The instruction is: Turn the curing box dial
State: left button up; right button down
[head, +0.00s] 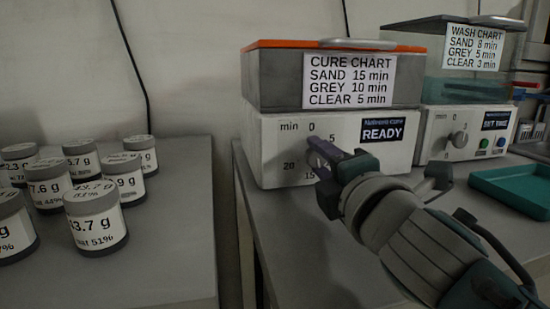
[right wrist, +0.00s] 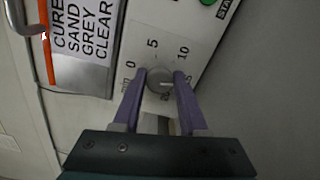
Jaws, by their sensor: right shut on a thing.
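The curing box (head: 262,150) stands on the right-hand bench, with a READY display and a dial scale on its white front. Its dial is hidden behind my right gripper in the head view. In the right wrist view the round grey dial (right wrist: 158,80) sits between the purple fingertips of my right gripper (right wrist: 160,76), which is shut on it. A light mark on the dial points toward the right of that picture, but I cannot read its exact setting. In the head view the right gripper (head: 322,155) reaches the front from the right. My left gripper is not in view.
A cure chart (head: 348,82) on the box reads sand 15, grey 10, clear 5 min. The wash unit (head: 435,140) with its own dial stands to the right, near a teal tray (head: 510,190). Several labelled jars (head: 95,222) stand on the left bench.

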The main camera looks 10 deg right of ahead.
jog(key=shift+m, duration=1.2)
jog(key=shift+c, duration=2.4)
grip_release()
jog(key=shift+s, duration=0.35)
jog(key=s+p, duration=0.2)
jog(key=s, duration=0.7)
jog(key=shift+s+d, duration=0.15)
jog(key=shift+d, duration=0.05)
